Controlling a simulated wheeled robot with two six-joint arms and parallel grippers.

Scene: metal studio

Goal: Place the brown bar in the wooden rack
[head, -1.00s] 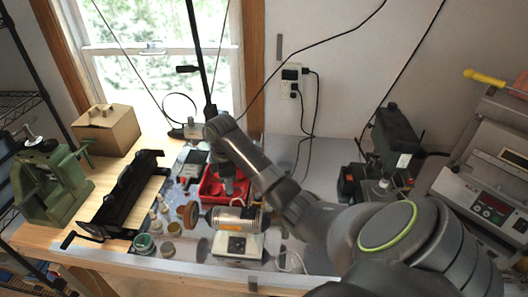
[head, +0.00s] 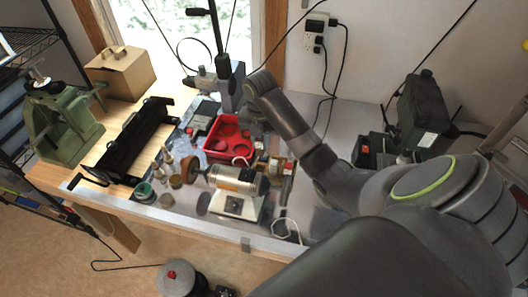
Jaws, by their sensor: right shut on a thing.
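My right gripper (head: 257,122) points down at the right edge of a red tray on the bench. It is small and dark in the head view. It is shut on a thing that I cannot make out. I cannot pick out the brown bar or the wooden rack in this view. My left gripper is not in view.
The red tray (head: 216,150) holds small items. A bench grinder (head: 236,180) stands in front of it. Bare grey bench top (head: 350,112) lies behind my right arm.

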